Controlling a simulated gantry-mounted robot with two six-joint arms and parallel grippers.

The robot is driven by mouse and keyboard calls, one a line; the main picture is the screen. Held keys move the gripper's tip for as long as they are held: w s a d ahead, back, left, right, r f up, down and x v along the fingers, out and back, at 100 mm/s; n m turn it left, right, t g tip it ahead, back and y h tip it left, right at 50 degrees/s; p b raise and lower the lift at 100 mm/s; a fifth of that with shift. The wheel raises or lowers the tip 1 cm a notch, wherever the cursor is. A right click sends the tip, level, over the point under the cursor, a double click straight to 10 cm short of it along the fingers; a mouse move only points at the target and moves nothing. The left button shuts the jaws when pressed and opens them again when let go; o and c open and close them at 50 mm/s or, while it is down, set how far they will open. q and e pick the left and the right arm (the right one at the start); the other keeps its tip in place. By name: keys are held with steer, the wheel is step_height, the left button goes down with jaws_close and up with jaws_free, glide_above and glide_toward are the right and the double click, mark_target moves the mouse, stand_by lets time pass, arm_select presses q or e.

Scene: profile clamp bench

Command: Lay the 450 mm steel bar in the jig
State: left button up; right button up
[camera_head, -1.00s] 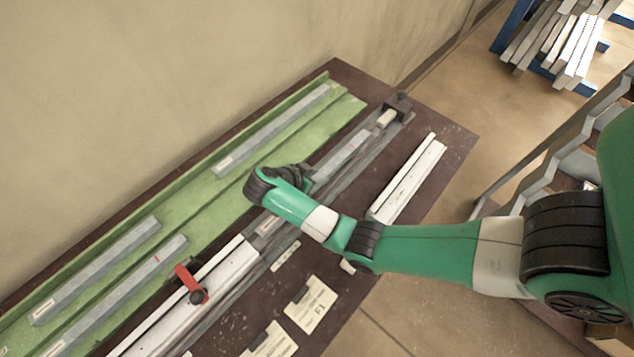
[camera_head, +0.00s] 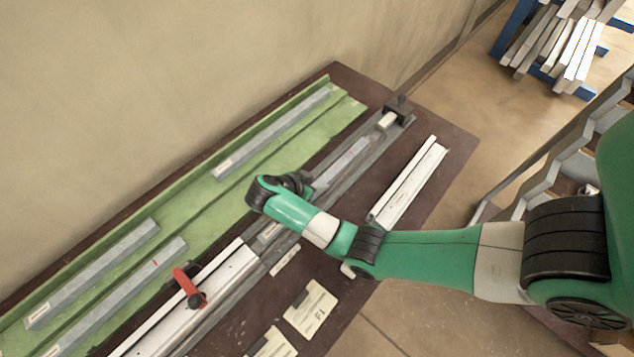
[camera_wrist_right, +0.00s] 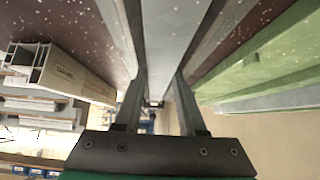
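The grey steel bar (camera_head: 347,157) runs along the jig (camera_head: 378,142), a long grey rail with a dark end stop (camera_head: 398,106) at its far end. The bar looks low over or in the rail's channel; I cannot tell whether it rests fully. My right gripper (camera_head: 292,187) is at the bar's middle, partly hidden by my wrist. In the right wrist view, the fingers (camera_wrist_right: 161,95) stand on both sides of the bar (camera_wrist_right: 174,35) and look shut on it. The bar's labelled end shows left of my wrist. My left gripper is not in view.
A green tray (camera_head: 200,205) behind the jig holds several grey bars. A red clamp lever (camera_head: 190,287) stands by a white profile (camera_head: 220,272) at the jig's near end. Another white profile (camera_head: 408,185) and paper cards (camera_head: 310,307) lie in front.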

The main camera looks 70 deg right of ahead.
steer(key=p+v, duration=0.6)
steer(key=v, duration=0.1)
steer(key=p+v, duration=0.3)
steer(key=v, duration=0.1)
steer(key=shift+d+r, duration=0.15)
steer(key=shift+r, duration=0.3)
steer(key=shift+w+a+r, duration=0.15)
steer(key=shift+a, duration=0.35)
